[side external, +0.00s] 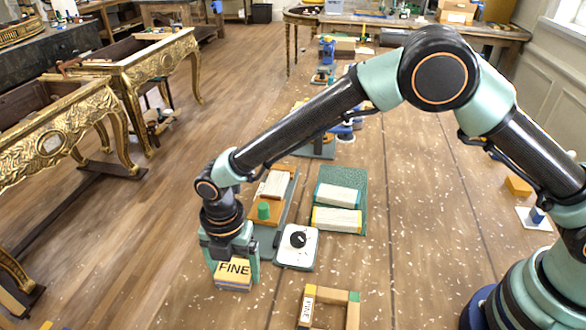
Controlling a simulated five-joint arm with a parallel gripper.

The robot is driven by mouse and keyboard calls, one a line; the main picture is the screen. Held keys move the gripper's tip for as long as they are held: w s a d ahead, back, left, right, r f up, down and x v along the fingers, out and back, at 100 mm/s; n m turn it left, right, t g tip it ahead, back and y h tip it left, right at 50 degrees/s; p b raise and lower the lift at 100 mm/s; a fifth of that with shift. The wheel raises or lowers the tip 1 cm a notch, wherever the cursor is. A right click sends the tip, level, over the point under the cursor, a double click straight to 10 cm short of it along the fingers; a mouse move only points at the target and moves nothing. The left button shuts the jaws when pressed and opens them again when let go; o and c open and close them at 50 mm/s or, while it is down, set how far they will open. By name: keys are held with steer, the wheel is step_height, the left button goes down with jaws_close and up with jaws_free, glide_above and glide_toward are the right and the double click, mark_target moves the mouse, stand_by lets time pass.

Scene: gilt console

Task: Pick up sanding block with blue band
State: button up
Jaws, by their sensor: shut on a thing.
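My gripper (232,262) points down at the lower left of the work surface. It is shut on a block marked FINE (233,283), with a yellowish labelled face and thin layers below it. A blue band on this block cannot be made out clearly. Whether the block touches the surface beneath cannot be told. On a green mat (350,178) lie two pale blocks: one with teal-blue at its end (338,195) and one with yellow ends (337,219).
A white plate with a black knob (298,246) sits right of my gripper. A green cylinder (263,211) stands on an orange-brown block behind. A wooden frame (330,307) lies at the front. Gilt console tables (130,70) stand at left. Wood chips are scattered about.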

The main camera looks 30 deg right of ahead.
mark_target(234, 268)
step_height(234, 268, up, 20)
steer(key=shift+f, duration=0.2)
steer(key=o, duration=0.6)
steer(key=c, duration=0.4)
